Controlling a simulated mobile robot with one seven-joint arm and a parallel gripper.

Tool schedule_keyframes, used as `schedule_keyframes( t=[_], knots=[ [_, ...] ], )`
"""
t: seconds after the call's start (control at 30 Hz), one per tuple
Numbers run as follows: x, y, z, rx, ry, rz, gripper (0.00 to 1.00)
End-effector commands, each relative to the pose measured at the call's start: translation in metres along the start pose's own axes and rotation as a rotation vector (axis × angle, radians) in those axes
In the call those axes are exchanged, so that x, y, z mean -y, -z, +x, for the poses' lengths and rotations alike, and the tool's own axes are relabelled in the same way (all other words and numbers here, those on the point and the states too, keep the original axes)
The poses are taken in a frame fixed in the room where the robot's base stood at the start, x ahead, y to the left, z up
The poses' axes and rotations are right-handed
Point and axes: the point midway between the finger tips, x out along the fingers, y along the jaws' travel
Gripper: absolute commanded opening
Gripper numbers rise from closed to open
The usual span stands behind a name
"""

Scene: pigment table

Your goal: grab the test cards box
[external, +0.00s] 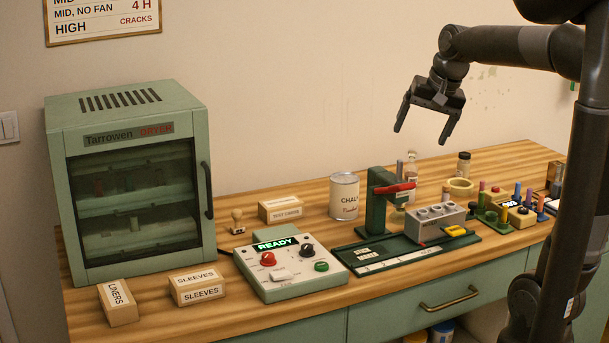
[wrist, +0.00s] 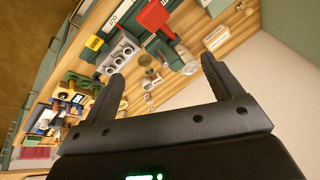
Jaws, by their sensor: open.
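The test cards box (external: 281,209) is a small tan carton with a white label. It sits at the back of the wooden table, left of the chalk can (external: 344,197) and right of a small wooden-handled stamp (external: 237,222). My gripper (external: 421,135) is open and empty, high above the table and well to the right of the box. In the wrist view my gripper's two fingers (wrist: 163,68) are spread with nothing held between them.
A green dryer (external: 130,180) stands at the left. A control panel (external: 290,265) is in front of the box, with sleeves (external: 198,287) and liners (external: 118,302) boxes left of it. A green press (external: 380,205) stands right of the can. The air above the box is clear.

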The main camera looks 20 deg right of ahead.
Motion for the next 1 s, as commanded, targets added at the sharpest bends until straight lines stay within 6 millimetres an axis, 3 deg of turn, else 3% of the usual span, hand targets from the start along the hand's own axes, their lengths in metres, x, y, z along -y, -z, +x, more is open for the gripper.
schedule_keyframes(
  t=[0.1, 0.47, 0.7, 1.0],
  knots=[
    [0.023, 0.036, 0.010, 0.039, 0.007, 0.107, 0.85],
    [0.085, 0.128, 0.061, 0.150, 0.009, 0.421, 0.85],
    [0.121, 0.176, 0.114, 0.223, -0.010, 0.617, 0.85],
    [0.158, 0.215, 0.198, 0.312, -0.057, 0.841, 0.85]
  ],
)
